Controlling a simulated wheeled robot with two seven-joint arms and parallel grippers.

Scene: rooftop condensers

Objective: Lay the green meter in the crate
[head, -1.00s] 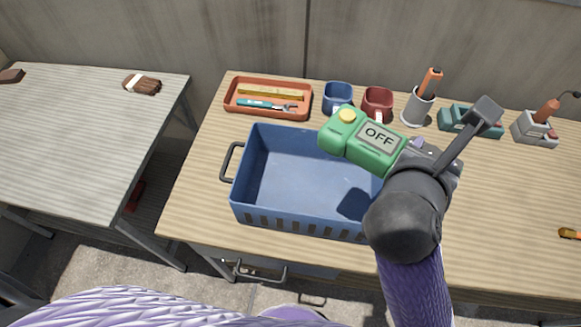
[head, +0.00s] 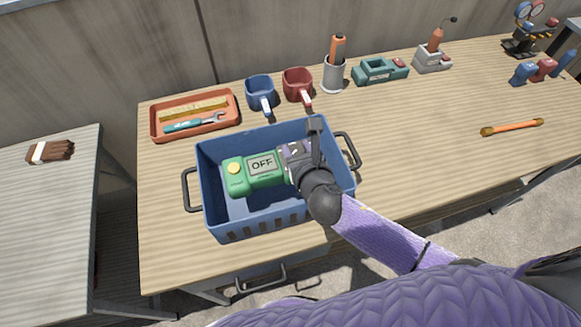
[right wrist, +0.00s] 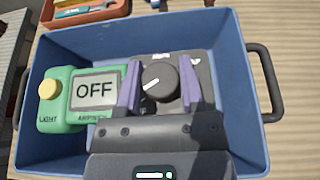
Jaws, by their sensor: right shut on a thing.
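The green meter (head: 258,173) has a yellow button, a display reading OFF and a dark face with a black knob (right wrist: 160,82). My right gripper (head: 300,160) is shut on the meter at its right end. In the right wrist view its two purple fingers (right wrist: 160,88) stand either side of the knob. The meter lies within the outline of the blue crate (head: 274,220), roughly level; a dark shadow shows on the crate floor below it. I cannot tell whether it touches the floor. My left gripper is not in view.
Behind the crate stand an orange tray (head: 196,129) with a ruler and wrench, a blue mug (head: 260,93), a red mug (head: 297,84) and a grey cup (head: 333,78). An orange-handled tool (head: 512,127) lies right. The table right of the crate is mostly clear.

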